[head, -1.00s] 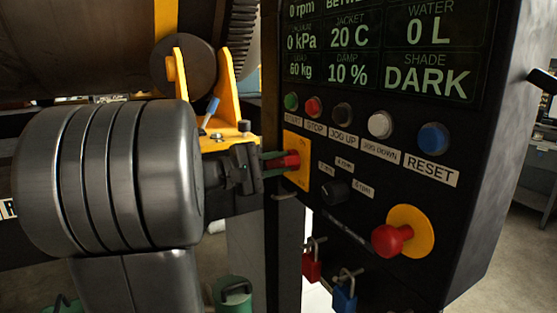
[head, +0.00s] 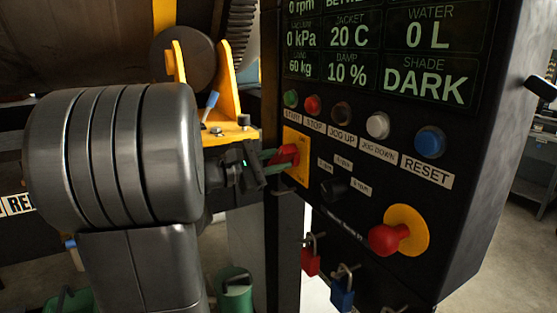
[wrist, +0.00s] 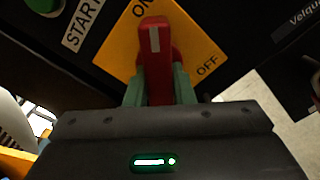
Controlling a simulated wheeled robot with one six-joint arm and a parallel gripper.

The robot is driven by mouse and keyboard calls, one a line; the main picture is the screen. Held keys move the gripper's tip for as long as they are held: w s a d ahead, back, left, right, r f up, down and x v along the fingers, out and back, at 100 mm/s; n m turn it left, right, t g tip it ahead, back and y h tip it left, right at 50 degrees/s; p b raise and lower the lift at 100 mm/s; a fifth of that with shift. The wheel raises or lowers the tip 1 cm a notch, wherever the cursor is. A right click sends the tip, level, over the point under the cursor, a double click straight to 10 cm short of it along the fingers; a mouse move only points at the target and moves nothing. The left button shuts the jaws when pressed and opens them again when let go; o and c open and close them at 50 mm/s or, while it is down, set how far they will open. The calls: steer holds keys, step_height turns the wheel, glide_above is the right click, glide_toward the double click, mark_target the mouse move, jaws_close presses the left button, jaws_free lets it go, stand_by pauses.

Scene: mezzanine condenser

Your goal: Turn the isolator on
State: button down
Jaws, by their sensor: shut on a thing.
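The isolator is a yellow plate (head: 303,172) with a red handle (head: 288,154), on the left side of the dark control panel. My gripper (head: 275,159) is shut on the red handle, reaching it from the left. In the wrist view the green fingers (wrist: 158,88) stand on both sides of the handle (wrist: 155,65). The handle's white mark points up in that picture, close to the ON label (wrist: 141,8). The OFF label (wrist: 207,65) is to the right of the handle. The fingers and handle hide the plate's middle.
A row of push buttons, with a blue reset button (head: 430,142), runs above and right of the isolator. A black selector knob (head: 334,188) is close by. A red emergency stop (head: 390,238) and red (head: 311,258) and blue (head: 342,290) padlocks are lower.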

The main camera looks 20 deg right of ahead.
steer(key=shift+f, duration=0.1)
steer(key=c, duration=1.2)
jaws_free()
steer(key=shift+c, duration=0.2)
steer(key=shift+a, duration=0.1)
steer(key=s+a+b, duration=0.1)
steer(key=a, duration=1.2)
steer(key=shift+a+b, duration=0.3)
steer(key=shift+b, duration=0.05)
steer(key=shift+d, duration=0.1)
steer(key=d, duration=0.4)
steer(key=d+p, duration=0.1)
steer(key=d, duration=0.4)
steer(key=w+d, duration=0.1)
steer(key=d, duration=0.3)
steer(key=shift+d+p, duration=0.3)
steer(key=shift+p, duration=0.05)
